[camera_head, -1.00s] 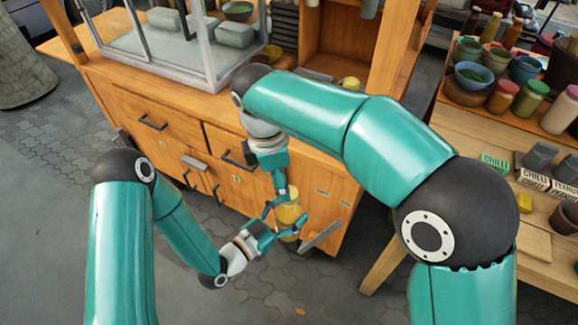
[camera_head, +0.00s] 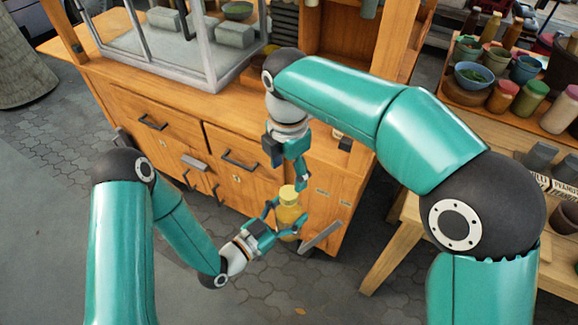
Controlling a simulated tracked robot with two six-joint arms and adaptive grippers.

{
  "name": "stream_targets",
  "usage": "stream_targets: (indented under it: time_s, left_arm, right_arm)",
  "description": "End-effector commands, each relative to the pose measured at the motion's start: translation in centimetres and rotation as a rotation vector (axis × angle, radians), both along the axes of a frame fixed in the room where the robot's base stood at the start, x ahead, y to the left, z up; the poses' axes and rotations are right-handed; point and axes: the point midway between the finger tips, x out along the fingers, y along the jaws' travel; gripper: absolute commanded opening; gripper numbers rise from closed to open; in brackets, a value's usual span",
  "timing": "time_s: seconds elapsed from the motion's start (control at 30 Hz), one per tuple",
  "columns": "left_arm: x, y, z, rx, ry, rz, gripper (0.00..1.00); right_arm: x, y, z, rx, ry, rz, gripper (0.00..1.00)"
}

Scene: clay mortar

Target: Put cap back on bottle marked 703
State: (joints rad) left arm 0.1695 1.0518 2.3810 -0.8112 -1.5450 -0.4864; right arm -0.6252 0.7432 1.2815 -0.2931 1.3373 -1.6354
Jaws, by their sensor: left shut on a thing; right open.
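A yellow bottle (camera_head: 289,213) stands upright in the air in front of the wooden cart, with a yellow top (camera_head: 288,194) on it. No number is readable on it. My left gripper (camera_head: 284,220) comes from the lower left and is shut around the bottle's body. My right gripper (camera_head: 302,183) points down just above and slightly right of the bottle's top. It is open and looks apart from the bottle. Its fingers are small and seen partly edge-on.
The wooden cart (camera_head: 176,160) with drawers and a glass case is close behind the bottle. On the right, a wooden table (camera_head: 410,208) bears jars, bowls and labelled boxes. Grey paving (camera_head: 300,285) is open below the grippers.

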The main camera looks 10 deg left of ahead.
Motion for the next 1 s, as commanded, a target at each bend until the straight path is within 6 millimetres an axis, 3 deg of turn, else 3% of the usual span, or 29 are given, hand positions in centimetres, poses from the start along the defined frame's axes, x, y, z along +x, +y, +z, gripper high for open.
stream_targets:
  time_s: [0.5,0.9,1.0]
  left_arm:
    - [0.0,0.0,0.1,-0.001,-0.002,0.000,0.00]
    - [0.0,0.0,0.1,-0.001,-0.002,0.000,0.00]
    - [0.0,0.0,0.1,-0.001,-0.002,0.000,0.00]
  right_arm:
    - [0.0,-0.1,-6.7,-0.002,0.002,0.000,0.68]
    - [0.0,0.0,-7.4,0.000,0.000,0.000,0.68]
    - [0.0,0.0,-7.4,0.000,0.000,0.000,0.54]
